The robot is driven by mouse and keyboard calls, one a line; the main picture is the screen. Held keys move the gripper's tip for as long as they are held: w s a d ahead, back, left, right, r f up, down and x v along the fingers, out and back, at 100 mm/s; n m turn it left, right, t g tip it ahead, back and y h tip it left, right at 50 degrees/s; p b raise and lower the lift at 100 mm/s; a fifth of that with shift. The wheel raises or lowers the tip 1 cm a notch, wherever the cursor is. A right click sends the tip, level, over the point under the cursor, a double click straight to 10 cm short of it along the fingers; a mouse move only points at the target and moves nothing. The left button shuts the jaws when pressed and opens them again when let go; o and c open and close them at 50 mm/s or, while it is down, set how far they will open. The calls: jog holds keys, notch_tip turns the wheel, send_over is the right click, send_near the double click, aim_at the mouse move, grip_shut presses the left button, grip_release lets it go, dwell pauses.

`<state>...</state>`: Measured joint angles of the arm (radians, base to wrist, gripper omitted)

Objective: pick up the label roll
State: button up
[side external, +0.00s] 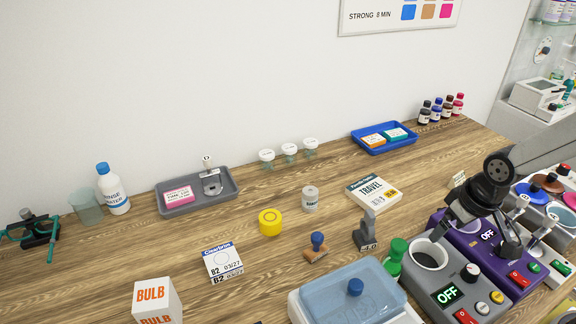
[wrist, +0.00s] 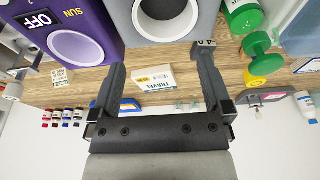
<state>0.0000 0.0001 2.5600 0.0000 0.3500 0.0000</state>
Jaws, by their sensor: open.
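The label roll appears to be the short yellow roll (side external: 270,222) lying flat near the middle of the wooden table. It shows partly in the wrist view (wrist: 264,66), beyond the green-handled stamp. My gripper (side external: 474,236) is at the right in the side view, above the grey and purple machines and well apart from the roll. In the wrist view my gripper (wrist: 160,62) has its fingers spread with nothing held. A white TRAVEL box (wrist: 155,78) shows between the fingers, farther off.
The grey machine (side external: 458,272) and purple machine (side external: 520,262) stand below my gripper. A stamp with a blue knob (side external: 317,242), a small grey-lidded jar (side external: 310,198) and the ClearBrite box (side external: 222,262) surround the roll. Bare table (side external: 180,240) lies left of it.

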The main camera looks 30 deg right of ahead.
jog(key=shift+r, duration=0.2)
jog(key=shift+w+v, duration=0.55)
jog(key=shift+v, duration=1.8)
jog(key=w+a+n+t+h, duration=0.2)
jog(key=w+n+t+h, duration=0.15)
jog(key=w+n, duration=0.95)
jog(key=n+t+y, duration=0.5)
jog(key=n+t, duration=0.2)
jog(key=n, duration=1.7)
send_over(276, 235)
notch_tip(276, 235, down, 9)
jog(key=shift+f, duration=0.3)
jog(key=shift+f, duration=0.1)
jog(key=shift+f, duration=1.65)
